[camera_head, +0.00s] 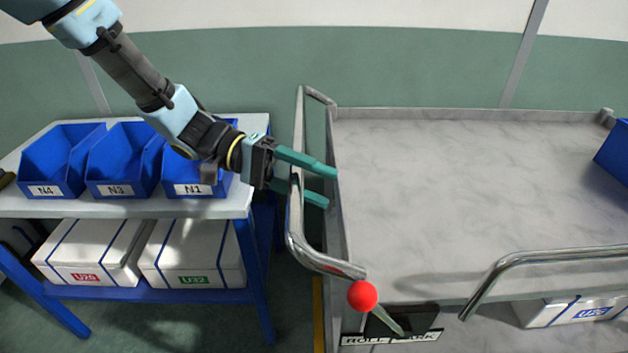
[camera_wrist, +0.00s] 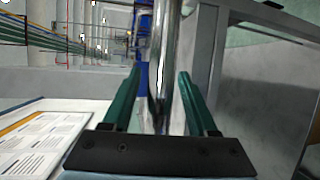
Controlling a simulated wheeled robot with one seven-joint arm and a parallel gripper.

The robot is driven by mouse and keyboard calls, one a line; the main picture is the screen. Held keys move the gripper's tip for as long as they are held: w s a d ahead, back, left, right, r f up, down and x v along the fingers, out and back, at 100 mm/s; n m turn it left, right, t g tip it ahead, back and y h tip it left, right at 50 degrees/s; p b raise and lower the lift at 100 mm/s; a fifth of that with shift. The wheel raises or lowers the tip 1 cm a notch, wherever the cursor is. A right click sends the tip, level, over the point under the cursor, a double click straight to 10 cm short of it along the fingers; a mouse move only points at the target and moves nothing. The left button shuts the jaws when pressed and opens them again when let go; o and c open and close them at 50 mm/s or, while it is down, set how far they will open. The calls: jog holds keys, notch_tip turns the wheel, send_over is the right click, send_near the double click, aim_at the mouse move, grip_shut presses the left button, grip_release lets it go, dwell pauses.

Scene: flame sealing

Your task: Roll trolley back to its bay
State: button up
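The trolley (camera_head: 450,170) has a grey marbled top and fills the right side of the head view. Its chrome push handle (camera_head: 297,225) rises at the left end, and its tube runs upright through the wrist view (camera_wrist: 165,50). My gripper (camera_head: 318,186) is at this handle with its two green fingers apart, one on each side of the tube. Gaps show beside the tube in the wrist view, so the fingers are open around it. A red-knobbed lever (camera_head: 362,295) at the trolley's near left corner leans left, towards ROLL on its ROLL/PARK plate (camera_head: 390,340).
A blue-legged bench (camera_head: 125,208) with blue bins N4, N3 (camera_head: 123,165) and N1 stands left, with white boxes (camera_head: 195,255) below. A narrow floor gap with a yellow line (camera_head: 318,315) separates it from the trolley. A blue bin (camera_head: 615,152) sits on the trolley's right. A wall stands behind.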

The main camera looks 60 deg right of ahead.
grip_shut()
dwell(1.2)
